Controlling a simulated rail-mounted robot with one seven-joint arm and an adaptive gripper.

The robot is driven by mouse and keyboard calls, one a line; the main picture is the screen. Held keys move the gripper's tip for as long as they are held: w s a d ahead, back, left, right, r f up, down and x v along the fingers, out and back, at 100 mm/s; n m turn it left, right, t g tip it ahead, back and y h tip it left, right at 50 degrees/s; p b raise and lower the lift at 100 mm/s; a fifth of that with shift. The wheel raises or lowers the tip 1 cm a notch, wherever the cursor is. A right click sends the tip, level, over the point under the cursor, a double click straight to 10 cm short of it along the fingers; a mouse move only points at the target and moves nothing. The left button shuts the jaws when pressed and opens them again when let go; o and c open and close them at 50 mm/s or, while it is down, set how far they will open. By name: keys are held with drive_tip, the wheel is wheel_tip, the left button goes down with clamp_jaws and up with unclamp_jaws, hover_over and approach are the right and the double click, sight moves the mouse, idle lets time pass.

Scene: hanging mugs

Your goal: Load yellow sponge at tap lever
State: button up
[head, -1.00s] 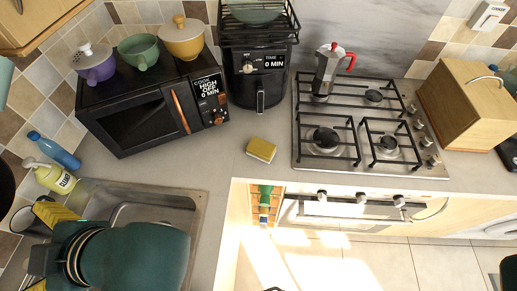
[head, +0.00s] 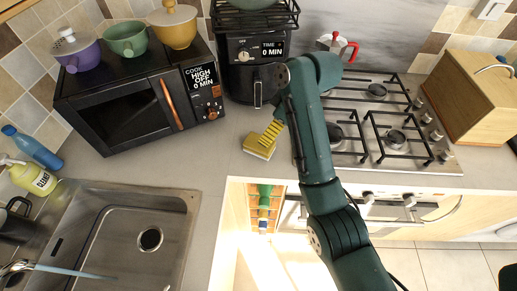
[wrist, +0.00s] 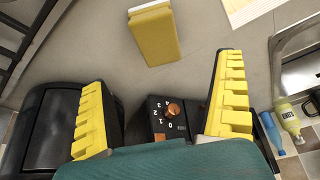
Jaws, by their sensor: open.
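The yellow sponge (head: 257,150), with a pale underside layer, lies on the grey counter between the sink and the hob. It also shows in the wrist view (wrist: 154,36), ahead of the fingertips. My gripper (head: 272,132) is over the counter right beside the sponge and partly overlaps it in the head view. In the wrist view its yellow ridged fingers (wrist: 165,92) are spread wide with nothing between them. The metal tap (head: 18,267) is at the lower left by the sink, partly cut off by the frame edge. I cannot make out its lever clearly.
The steel sink (head: 150,240) is at the lower left, with a yellow soap bottle (head: 34,179) and blue bottle (head: 33,149) behind it. The hob (head: 390,125) is right.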

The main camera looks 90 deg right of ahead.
sight(259, 145)
drive_tip(key=x, duration=0.7)
drive_tip(key=shift+r+p, duration=0.1)
drive_tip(key=shift+p, duration=0.3)
drive_tip(key=x, duration=0.3)
drive_tip(key=p+x, duration=0.1)
drive_tip(key=x, duration=0.1)
drive_tip(key=shift+s+d+f, duration=0.15)
drive_tip(key=shift+f, duration=0.2)
drive_tip(key=c, duration=1.1)
drive_tip(key=shift+c, duration=0.2)
